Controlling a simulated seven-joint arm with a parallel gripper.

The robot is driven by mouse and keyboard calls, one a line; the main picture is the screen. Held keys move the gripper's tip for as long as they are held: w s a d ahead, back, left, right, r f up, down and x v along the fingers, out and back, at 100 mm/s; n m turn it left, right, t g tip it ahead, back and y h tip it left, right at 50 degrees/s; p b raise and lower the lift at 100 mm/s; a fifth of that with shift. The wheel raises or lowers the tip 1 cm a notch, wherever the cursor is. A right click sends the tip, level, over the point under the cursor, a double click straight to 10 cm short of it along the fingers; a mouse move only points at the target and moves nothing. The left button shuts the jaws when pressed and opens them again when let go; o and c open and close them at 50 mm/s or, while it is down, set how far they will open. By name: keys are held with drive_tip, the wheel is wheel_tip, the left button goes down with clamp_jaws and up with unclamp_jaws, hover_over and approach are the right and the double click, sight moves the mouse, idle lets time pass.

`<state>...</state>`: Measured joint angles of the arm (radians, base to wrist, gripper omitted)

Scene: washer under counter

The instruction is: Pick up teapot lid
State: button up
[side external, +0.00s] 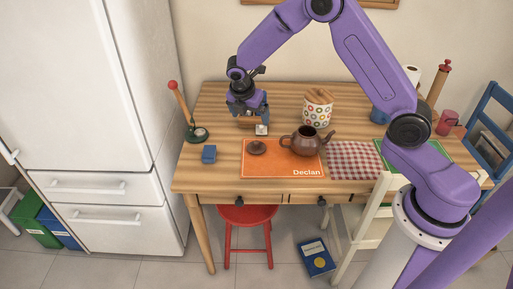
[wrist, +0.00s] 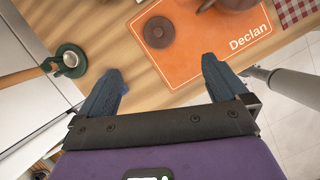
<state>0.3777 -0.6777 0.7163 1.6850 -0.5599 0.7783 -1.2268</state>
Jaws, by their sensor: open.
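The teapot lid (side external: 257,147) is a small brown disc with a knob, lying on the left part of an orange placemat (side external: 258,170) marked "Declan". In the wrist view the lid (wrist: 159,32) lies beyond my fingertips, between them from side to side. The brown teapot (side external: 303,143) stands uncovered on the placemat, right of the lid; only part of the teapot (wrist: 232,4) shows at the top of the wrist view.
A small blue block (side external: 209,154) lies left of the placemat. A green-based holder with a wooden rod (side external: 197,132) stands at the table's left. A dotted canister (side external: 317,112) is behind the teapot. A checked cloth (side external: 353,160) lies right of the placemat.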

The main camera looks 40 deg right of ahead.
drive_tip(key=d+f, duration=0.1)
hover_over(256, 142)
drive_tip(key=a, duration=0.1)
drive_tip(key=f, duration=0.6)
drive_tip(key=s+f, duration=0.1)
drive_tip(key=f, duration=0.2)
drive_tip(key=shift+a+f, duration=0.15)
drive_tip(key=shift+f, duration=0.1)
drive_tip(key=shift+a+x, duration=0.15)
drive_tip(key=shift+x, duration=1.55)
drive_tip(key=shift+a+x, duration=0.2)
drive_tip(key=shift+x, duration=1.45)
drive_tip(key=shift+f, duration=0.15)
drive_tip(key=c, duration=1)
